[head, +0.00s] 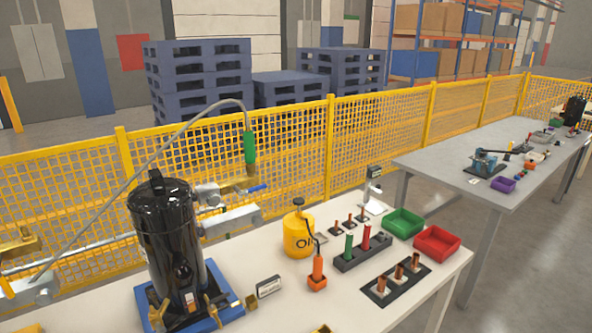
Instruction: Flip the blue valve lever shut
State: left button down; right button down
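A small blue lever (256,188) sits at the right end of a brass valve body (237,186), just right of the black compressor (165,235). The lever sticks out to the right and tilts slightly up. Nothing touches it. The green hose end (250,148) hangs directly above the valve; whether they are joined is too small to tell. The compressor stands upright on a blue pallet (226,300) on the near table. Neither of my grippers can be made out in the head view.
The near table (345,305) holds a yellow oil can (298,235), a green bin (403,222), a red bin (437,241) and small racks. A grey hose (160,150) arches over the compressor. A yellow mesh fence (380,130) runs behind. A second table (440,168) stands right.

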aim_at(237, 190)
jog(key=i+l, duration=0.15)
jog(key=l, duration=0.2)
jog(key=i+l+u, duration=0.1)
jog(key=l, duration=0.25)
jog(key=i+l+u, duration=0.1)
jog(key=i+l, duration=0.15)
jog(key=l, duration=0.15)
jog(key=i+l, duration=0.15)
jog(key=l, duration=0.25)
jog(key=i+l+u, duration=0.1)
jog(key=l, duration=0.25)
